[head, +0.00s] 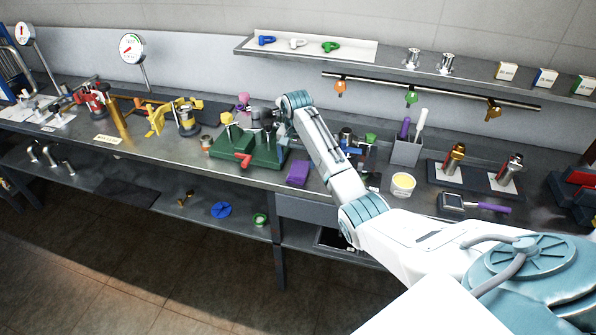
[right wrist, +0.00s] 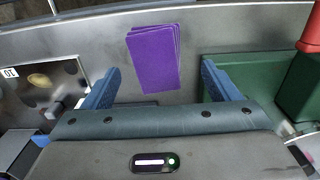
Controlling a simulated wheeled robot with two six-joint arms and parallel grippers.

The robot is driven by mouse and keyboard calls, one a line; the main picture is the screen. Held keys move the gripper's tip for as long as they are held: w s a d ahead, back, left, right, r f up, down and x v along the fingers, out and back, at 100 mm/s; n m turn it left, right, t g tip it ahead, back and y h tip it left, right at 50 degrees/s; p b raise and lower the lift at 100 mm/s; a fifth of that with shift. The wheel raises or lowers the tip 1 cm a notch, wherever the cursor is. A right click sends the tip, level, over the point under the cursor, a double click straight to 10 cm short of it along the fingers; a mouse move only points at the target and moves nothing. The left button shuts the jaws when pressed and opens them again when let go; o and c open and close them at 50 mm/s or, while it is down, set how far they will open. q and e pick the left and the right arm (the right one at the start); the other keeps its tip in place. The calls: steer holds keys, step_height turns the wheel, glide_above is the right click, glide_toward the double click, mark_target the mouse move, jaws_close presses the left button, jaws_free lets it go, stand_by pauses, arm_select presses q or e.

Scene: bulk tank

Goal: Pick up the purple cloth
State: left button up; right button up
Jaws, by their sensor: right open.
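The purple cloth (head: 298,173) lies folded in a small stack near the front edge of the metal bench in the head view. In the right wrist view the purple cloth (right wrist: 154,58) lies flat on the bare bench, just beyond and between my fingers. My right gripper (right wrist: 162,85) is open and empty, with its two blue fingers spread to either side of the cloth. My left gripper is not in view.
A green fixture with a red handle (head: 236,154) stands left of the cloth and shows close to the right finger in the wrist view (right wrist: 286,95).

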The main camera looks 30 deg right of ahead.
mark_target(298, 169)
steer(key=f, duration=0.2)
steer(key=f+p, duration=0.1)
steer(key=shift+d+f, duration=0.2)
steer(key=shift+f, duration=0.5)
steer(key=shift+c, duration=0.4)
steer(key=c, duration=1.1)
steer(key=shift+o, duration=0.2)
steer(key=shift+r, duration=0.15)
